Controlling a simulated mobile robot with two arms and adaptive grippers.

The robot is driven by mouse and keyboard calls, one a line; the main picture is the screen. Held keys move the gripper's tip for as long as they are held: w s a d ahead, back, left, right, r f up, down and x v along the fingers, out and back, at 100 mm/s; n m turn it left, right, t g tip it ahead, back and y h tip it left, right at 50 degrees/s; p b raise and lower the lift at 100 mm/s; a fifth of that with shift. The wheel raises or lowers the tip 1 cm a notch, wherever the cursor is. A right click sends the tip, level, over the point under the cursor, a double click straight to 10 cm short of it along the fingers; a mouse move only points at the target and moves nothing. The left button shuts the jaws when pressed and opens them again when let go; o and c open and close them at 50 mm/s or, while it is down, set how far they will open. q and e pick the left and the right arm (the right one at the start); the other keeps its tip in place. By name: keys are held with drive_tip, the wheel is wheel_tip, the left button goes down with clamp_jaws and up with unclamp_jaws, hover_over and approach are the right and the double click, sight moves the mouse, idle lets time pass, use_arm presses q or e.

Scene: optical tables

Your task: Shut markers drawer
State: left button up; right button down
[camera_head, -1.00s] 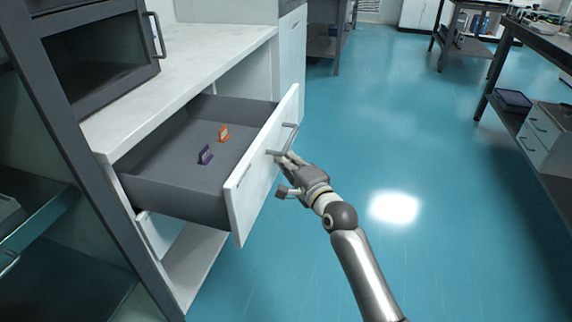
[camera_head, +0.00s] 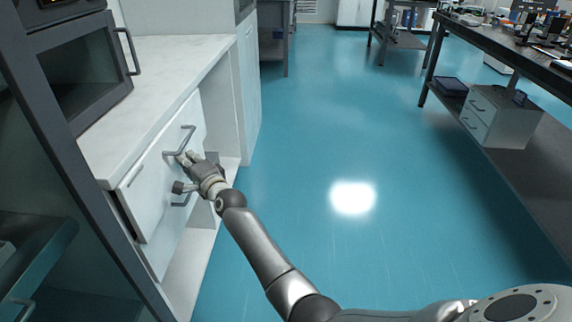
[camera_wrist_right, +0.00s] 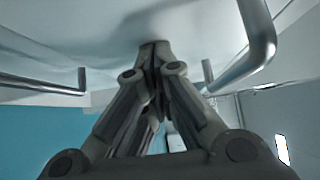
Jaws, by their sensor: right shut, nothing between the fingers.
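The markers drawer (camera_head: 152,185) is the white-fronted upper drawer under the counter. Its front stands nearly flush with the cabinet, with a narrow dark gap at its left edge. Its inside and the markers are hidden. Its bar handle (camera_head: 180,141) is on the front. My right gripper (camera_head: 186,158) is shut and empty, with its fingertips at the front just below the handle. In the right wrist view, the closed fingertips (camera_wrist_right: 154,48) meet at the white surface, beside a metal bar handle (camera_wrist_right: 258,50). My left gripper is not in view.
A lower handle (camera_head: 182,200) shows beneath my right gripper. The white counter (camera_head: 165,75) carries a dark oven-like box (camera_head: 85,75). The blue floor (camera_head: 310,120) to the right is clear. A dark table (camera_head: 500,42) with a small drawer unit (camera_head: 497,118) stands far right.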

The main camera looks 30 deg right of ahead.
drive_tip(key=shift+w+a, duration=0.8)
drive_tip(key=shift+a, duration=0.35)
drive_tip(key=shift+a+r, duration=0.1)
drive_tip(key=shift+r, duration=0.1)
